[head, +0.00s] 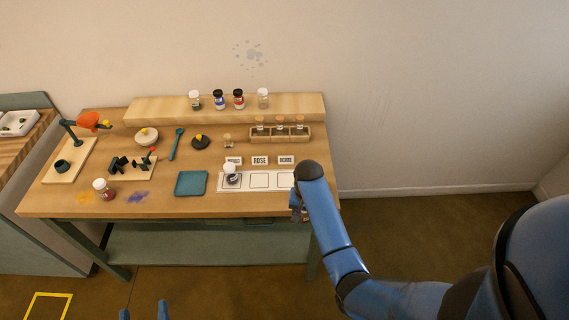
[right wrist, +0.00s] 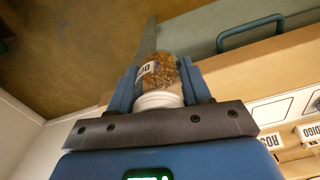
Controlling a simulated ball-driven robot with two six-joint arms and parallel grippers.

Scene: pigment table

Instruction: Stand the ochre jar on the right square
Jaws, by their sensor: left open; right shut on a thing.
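My right gripper (head: 298,210) is at the table's front right edge, by the right end of a white strip (head: 222,188) of squares. In the right wrist view, my right gripper (right wrist: 160,82) is shut on a jar (right wrist: 158,70) with a white lid and yellow-brown grains, the ochre jar by its colour. Its label is only partly readable. In the head view the arm mostly hides it. The right square (head: 286,180) looks empty. My left gripper (head: 145,312) is open and empty at the bottom edge, away from the table.
A dark jar (head: 232,174) stands on the left square; the middle square (head: 260,180) is bare. Name cards, including ROSE (head: 260,160), stand behind the strip. A teal tray (head: 191,183) lies left of it. A wooden rack (head: 281,134) of corked vials stands further back.

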